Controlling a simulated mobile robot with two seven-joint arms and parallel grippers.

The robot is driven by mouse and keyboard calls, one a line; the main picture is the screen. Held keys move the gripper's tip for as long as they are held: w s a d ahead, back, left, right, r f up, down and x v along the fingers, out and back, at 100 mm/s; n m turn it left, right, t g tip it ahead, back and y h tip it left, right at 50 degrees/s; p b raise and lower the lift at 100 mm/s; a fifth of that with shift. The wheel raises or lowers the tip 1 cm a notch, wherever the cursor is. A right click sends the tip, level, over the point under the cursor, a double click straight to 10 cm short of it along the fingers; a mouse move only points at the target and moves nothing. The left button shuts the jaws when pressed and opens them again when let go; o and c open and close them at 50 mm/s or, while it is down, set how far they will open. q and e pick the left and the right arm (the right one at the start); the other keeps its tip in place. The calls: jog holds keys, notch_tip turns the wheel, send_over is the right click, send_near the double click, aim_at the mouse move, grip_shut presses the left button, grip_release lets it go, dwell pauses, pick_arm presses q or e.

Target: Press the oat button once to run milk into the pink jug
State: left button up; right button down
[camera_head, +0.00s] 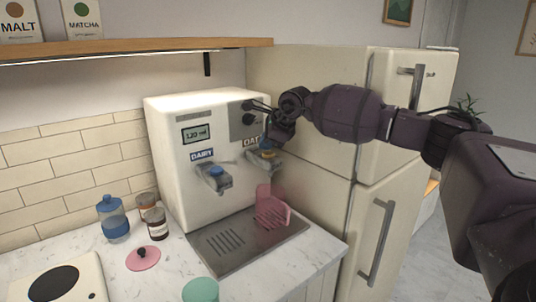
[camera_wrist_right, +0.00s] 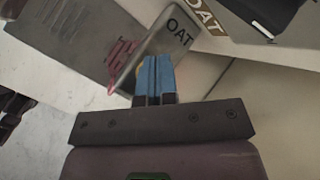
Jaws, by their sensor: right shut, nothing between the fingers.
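The milk dispenser (camera_head: 180,140) stands on the counter with a dairy tap (camera_head: 213,178) at left and an oat tap (camera_head: 262,163) at right. An orange oat button (camera_head: 268,153) shows on top of the oat tap. The pink jug (camera_head: 271,211) stands on the drip tray below the oat tap; its pink also shows in the wrist view (camera_wrist_right: 121,52). My right gripper (camera_head: 267,143) is shut and empty. Its blue fingertips (camera_wrist_right: 156,66) are right at the oat button and hide most of it; I cannot tell whether they touch.
A cream fridge (camera_head: 310,100) stands close behind my right arm. The drip tray (camera_head: 225,258) lies in front of the dispenser. A blue jar (camera_head: 113,219), small dark jars (camera_head: 156,222), a pink lid (camera_head: 143,257) and a teal cup (camera_head: 201,290) are on the counter at left.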

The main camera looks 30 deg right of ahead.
dwell(0.3)
jog(key=shift+f, duration=0.35)
dwell(0.4)
jog(key=shift+f, duration=0.2)
dwell(0.6)
jog(key=shift+r, duration=0.95)
jog(key=shift+r+p, duration=0.1)
jog(key=shift+p, duration=0.2)
